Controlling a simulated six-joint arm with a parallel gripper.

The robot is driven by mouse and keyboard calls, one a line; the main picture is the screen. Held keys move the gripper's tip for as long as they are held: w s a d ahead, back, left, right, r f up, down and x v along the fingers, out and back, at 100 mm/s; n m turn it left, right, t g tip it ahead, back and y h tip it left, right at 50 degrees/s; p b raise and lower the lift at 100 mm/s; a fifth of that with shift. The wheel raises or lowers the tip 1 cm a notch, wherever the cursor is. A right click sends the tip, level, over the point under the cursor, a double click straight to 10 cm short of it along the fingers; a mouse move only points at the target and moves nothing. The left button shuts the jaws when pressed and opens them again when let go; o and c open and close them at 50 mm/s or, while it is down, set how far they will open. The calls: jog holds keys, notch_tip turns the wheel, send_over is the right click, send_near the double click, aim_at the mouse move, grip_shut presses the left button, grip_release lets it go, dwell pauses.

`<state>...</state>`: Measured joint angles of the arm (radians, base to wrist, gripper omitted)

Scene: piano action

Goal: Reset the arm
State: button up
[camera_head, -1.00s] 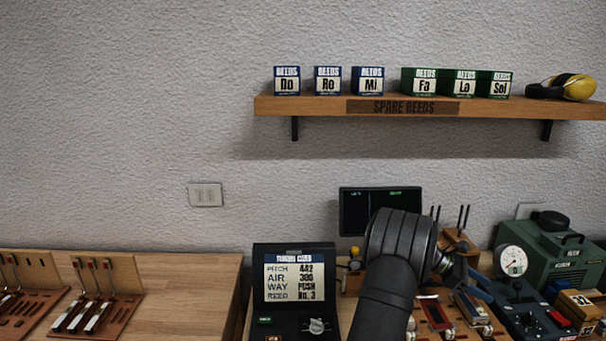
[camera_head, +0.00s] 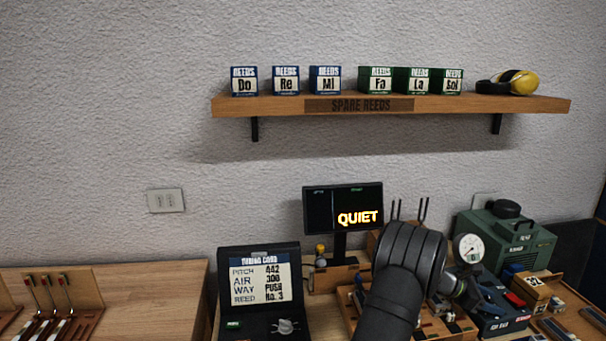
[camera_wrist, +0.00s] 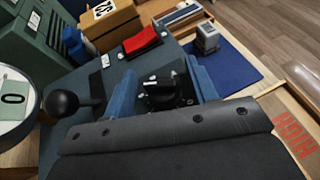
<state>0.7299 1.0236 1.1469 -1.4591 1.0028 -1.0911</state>
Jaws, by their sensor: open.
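My arm (camera_head: 405,275) rises from the bottom of the head view and bends to the right over the bench. My gripper (camera_wrist: 163,78) shows in the wrist view as two blue fingers standing apart, with no object held. A black knob (camera_wrist: 163,92) shows in the gap between them, on the dark top of a control box (camera_wrist: 92,82). I cannot tell whether the fingers touch the knob. In the head view, the gripper is small and low, just right of the arm, near the control box.
A green machine (camera_head: 515,245) with a round gauge (camera_head: 470,248) stands right of the arm. A black ball-topped lever (camera_wrist: 63,103) and a red switch (camera_wrist: 141,42) sit near the gripper. A screen (camera_head: 343,207) reads "QUIET". A card box (camera_head: 259,283) stands left. A shelf (camera_head: 290,104) hangs above.

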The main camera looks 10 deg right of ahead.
jog(key=n+t, duration=0.3)
jog(key=t, duration=0.1)
jog(key=shift+a+n, duration=0.15)
jog(key=shift+n, duration=0.15)
jog(key=w+a+r+m, duration=0.1)
jog(key=w+a+r, duration=0.1)
jog(key=a+r, duration=0.3)
jog(key=w+a+r+m, duration=0.1)
jog(key=a+r, duration=0.3)
jog(key=a, duration=0.8)
jog(key=shift+w+a+r+m, duration=0.35)
jog(key=shift+w+a+m, duration=0.05)
jog(key=shift+m, duration=0.2)
jog(key=shift+o, duration=0.2)
